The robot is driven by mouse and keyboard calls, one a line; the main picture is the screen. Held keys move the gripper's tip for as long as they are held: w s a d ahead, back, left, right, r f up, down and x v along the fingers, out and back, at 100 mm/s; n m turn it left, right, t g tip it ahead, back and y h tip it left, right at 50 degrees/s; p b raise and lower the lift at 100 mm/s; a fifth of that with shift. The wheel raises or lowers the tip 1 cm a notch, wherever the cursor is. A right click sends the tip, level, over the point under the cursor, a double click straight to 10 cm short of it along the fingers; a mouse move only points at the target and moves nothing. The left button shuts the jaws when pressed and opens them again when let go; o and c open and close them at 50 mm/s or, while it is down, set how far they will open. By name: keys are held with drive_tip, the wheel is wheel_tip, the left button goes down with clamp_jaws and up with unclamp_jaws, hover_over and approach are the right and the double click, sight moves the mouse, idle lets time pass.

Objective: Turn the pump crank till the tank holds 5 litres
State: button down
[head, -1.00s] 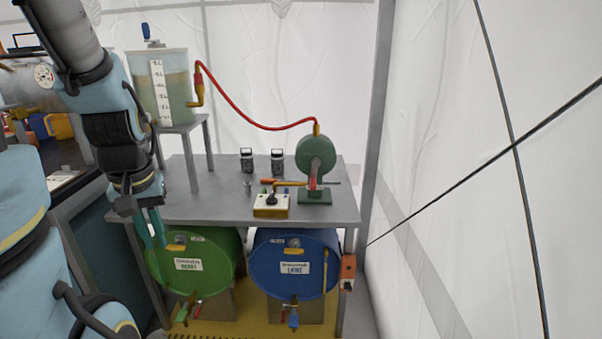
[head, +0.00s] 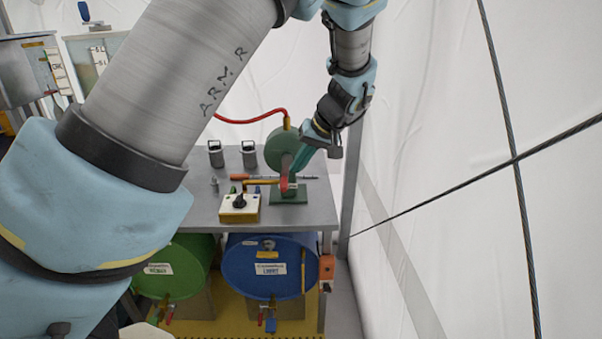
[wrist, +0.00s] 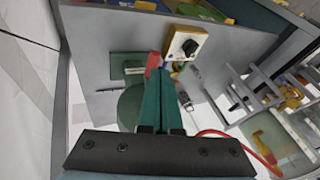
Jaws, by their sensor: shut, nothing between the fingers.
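The green pump (head: 280,149) stands on the grey bench with its red crank handle (head: 284,183) hanging at the front. The handle also shows in the wrist view (wrist: 152,64). My gripper (head: 297,172) is shut and empty, its teal fingers pointing down beside the pump, close to the crank handle. In the wrist view the shut fingertips (wrist: 161,72) overlap the handle's edge; I cannot tell whether they touch. The clear tank (head: 82,50) is mostly hidden behind my arm, and its level cannot be read. It also shows in the wrist view (wrist: 272,135), with the red hose near it.
A white and yellow box with a black knob (head: 239,207) stands on the bench (head: 318,212) left of the pump. Screwdrivers and two dark canisters (head: 249,156) are nearby. Green (head: 170,262) and blue (head: 262,267) drums lie underneath. The tent wall and dark ropes are at right.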

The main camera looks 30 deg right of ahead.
sight(286, 173)
drive_tip(key=w+d+f+p, duration=0.1)
drive_tip(key=w+f+p, duration=0.1)
drive_tip(key=w+f, duration=0.2)
wheel_tip(286, 173, down, 4)
drive_tip(key=shift+w+d+r+t+p, duration=0.15)
drive_tip(key=shift+d+r+t+p, duration=0.1)
drive_tip(key=shift+d+t+p, duration=0.1)
drive_tip(key=shift+a+f, duration=0.15)
drive_tip(key=shift+f, duration=0.05)
idle(0.4)
